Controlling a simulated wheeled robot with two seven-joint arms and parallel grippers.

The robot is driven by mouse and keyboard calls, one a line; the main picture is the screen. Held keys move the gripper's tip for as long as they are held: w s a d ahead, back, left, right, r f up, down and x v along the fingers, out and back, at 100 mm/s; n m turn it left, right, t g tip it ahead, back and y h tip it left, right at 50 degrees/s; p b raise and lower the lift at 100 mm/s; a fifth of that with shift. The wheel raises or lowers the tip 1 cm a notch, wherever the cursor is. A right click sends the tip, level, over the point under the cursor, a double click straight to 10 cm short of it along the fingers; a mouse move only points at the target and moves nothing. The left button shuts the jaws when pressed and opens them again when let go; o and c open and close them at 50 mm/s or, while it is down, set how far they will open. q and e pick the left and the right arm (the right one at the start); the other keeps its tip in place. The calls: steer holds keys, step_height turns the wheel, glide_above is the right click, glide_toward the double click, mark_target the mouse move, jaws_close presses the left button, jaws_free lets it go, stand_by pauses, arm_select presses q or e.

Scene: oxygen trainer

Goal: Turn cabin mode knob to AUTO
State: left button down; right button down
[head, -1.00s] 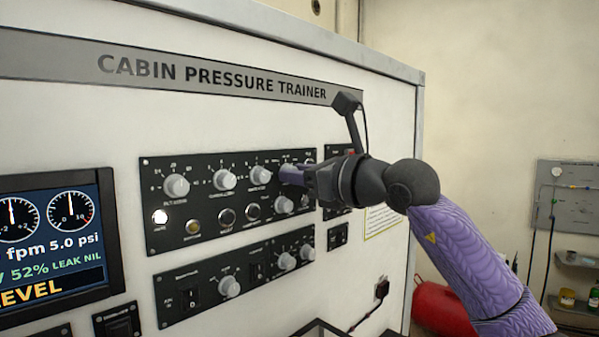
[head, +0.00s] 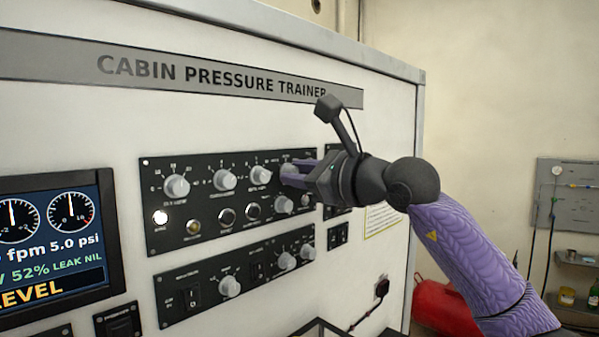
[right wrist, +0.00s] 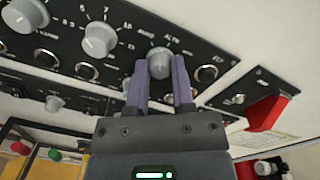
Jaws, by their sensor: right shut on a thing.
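The cabin mode knob (right wrist: 160,62) is a grey round knob at the right end of the panel's upper row. In the right wrist view, small labels that look like AUTO and ALTN stand above it. My right gripper (right wrist: 158,78) is shut on this knob, with one purple finger on each side. In the head view the right gripper (head: 293,174) reaches in from the right and partly covers the knob (head: 288,169). The knob's pointer is too small to read. My left gripper is in neither view.
Other grey knobs (head: 224,180) stand in the same row to the left, with several round buttons (head: 193,227) below. A lower panel (head: 182,297) holds more knobs and switches. A display (head: 60,235) is at the left. A red part (right wrist: 267,112) sticks out right of the gripper.

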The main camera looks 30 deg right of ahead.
steer(key=n, duration=0.5)
steer(key=shift+n, duration=0.4)
stand_by(0.4)
steer(key=shift+c, duration=2.4)
jaws_free()
steer(key=b+v, duration=0.4)
steer(key=v, duration=0.6)
steer(key=shift+a, duration=0.1)
